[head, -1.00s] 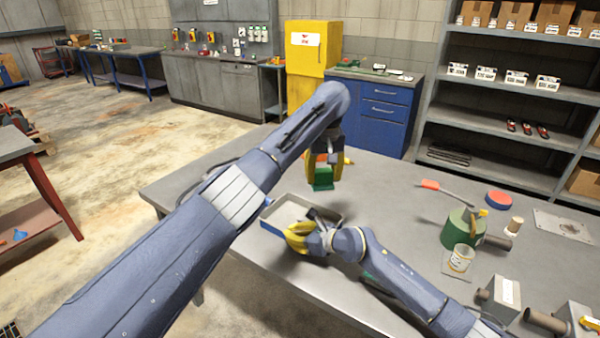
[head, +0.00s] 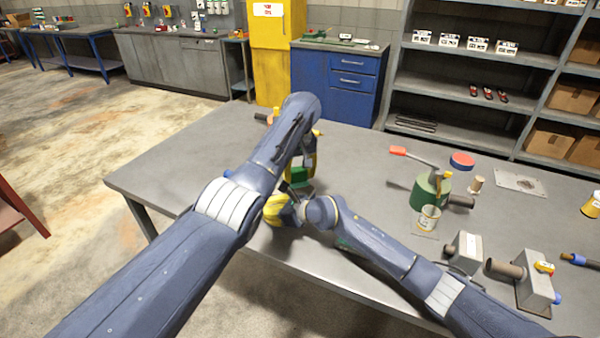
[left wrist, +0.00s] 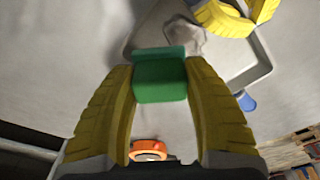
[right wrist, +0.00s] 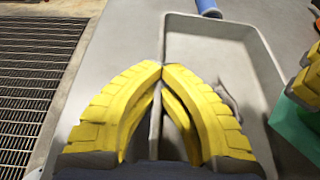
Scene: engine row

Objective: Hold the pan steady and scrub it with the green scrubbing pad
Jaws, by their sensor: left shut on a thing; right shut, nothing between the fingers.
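My left gripper (head: 303,164) is shut on the green scrubbing pad (left wrist: 160,80), which it holds over the pan's area. In the left wrist view the grey pan (left wrist: 262,68) lies beyond the pad, with a grey-brown patch (left wrist: 190,38) inside it. I cannot tell whether the pad touches the pan. My right gripper (right wrist: 162,66) is shut and empty, its tips at the pan's near left wall in the right wrist view. The pan's right wall (right wrist: 262,50) shows there, with the pad (right wrist: 298,125) at the right edge. In the head view my arms mostly hide the pan.
An orange ring-shaped thing (left wrist: 148,148) is on the table. A green canister (head: 428,192), a cup (head: 428,218) and grey metal parts (head: 466,248) stand to the right. The table's left part (head: 180,170) is clear.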

